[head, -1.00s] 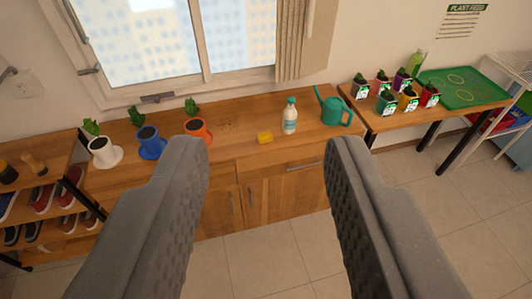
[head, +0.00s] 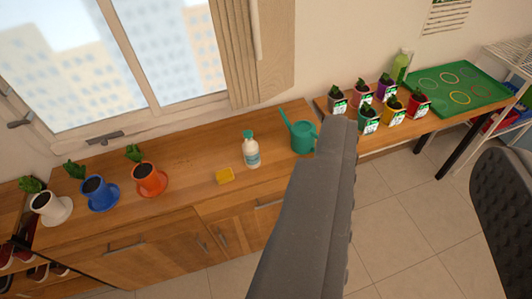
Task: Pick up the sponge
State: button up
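The sponge (head: 225,175) is a small yellow block lying on the wooden cabinet top, left of a white bottle with a green cap (head: 251,150). My gripper (head: 425,140) is open and empty, its two grey fingers wide apart. The left finger stands to the right of the sponge in the picture, and the right finger is at the right edge. The gripper is well short of the cabinet, and the sponge is in full view outside the fingers.
A green watering can (head: 303,137) stands right of the bottle. White (head: 48,208), blue (head: 100,195) and orange (head: 150,179) pots stand at the left. Several small potted plants and a green tray (head: 455,88) are on the right table. Tiled floor (head: 390,225) is clear in front.

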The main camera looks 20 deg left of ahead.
aim_at(226, 175)
jog(key=u, duration=0.1)
jog(key=i, duration=1.3)
jog(key=u, duration=0.55)
